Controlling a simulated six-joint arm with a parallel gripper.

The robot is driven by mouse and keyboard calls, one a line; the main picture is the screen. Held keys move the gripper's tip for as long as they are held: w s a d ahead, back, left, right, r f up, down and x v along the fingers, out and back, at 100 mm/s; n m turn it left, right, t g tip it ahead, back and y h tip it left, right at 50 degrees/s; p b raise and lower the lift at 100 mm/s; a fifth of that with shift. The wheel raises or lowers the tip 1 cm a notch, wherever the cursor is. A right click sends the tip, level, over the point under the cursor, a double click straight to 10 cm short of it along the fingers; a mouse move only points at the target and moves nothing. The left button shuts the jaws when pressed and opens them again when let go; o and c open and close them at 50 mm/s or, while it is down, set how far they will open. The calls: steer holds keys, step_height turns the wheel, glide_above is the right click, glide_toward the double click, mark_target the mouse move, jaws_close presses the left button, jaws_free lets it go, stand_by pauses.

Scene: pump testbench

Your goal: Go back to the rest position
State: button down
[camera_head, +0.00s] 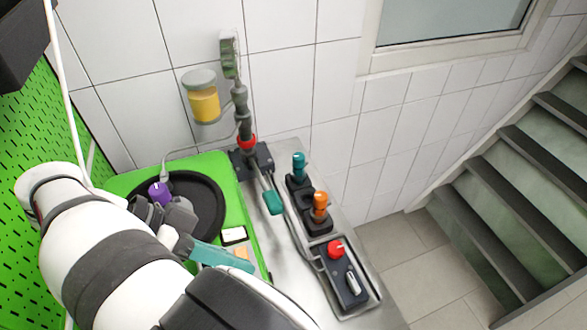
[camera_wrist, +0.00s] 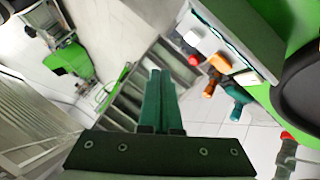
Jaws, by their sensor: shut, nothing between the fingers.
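My gripper (camera_head: 250,266) is shut and empty, its teal fingers pressed together. In the head view it is above the front of the green board, left of the control box. In the wrist view the closed fingers (camera_wrist: 160,78) point away over the floor and stairs, touching nothing. My white arm covers the lower left of the head view and hides part of the bench.
On the metal bench (camera_head: 292,288) stand a teal-topped valve (camera_head: 299,166), an orange-topped valve (camera_head: 320,205) and a control box (camera_head: 346,277) with a red knob. A black round dish (camera_head: 211,205) sits on the green board (camera_head: 219,163). Stairs (camera_head: 480,225) rise right.

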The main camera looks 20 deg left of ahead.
steer(key=shift+d, duration=0.1)
stand_by(0.3)
steer(key=w+d+g+y, duration=0.2)
steer(key=d+g+y, duration=0.35)
steer(key=d, duration=1.35)
steer(key=s+d+f+m+t+y, duration=0.1)
steer(key=s+d+f+m+y, duration=0.1)
steer(key=s+d+f+y, duration=0.2)
steer(key=shift+s+d+f, duration=0.3)
steer(key=shift+d+f, duration=0.15)
steer(key=shift+d, duration=0.1)
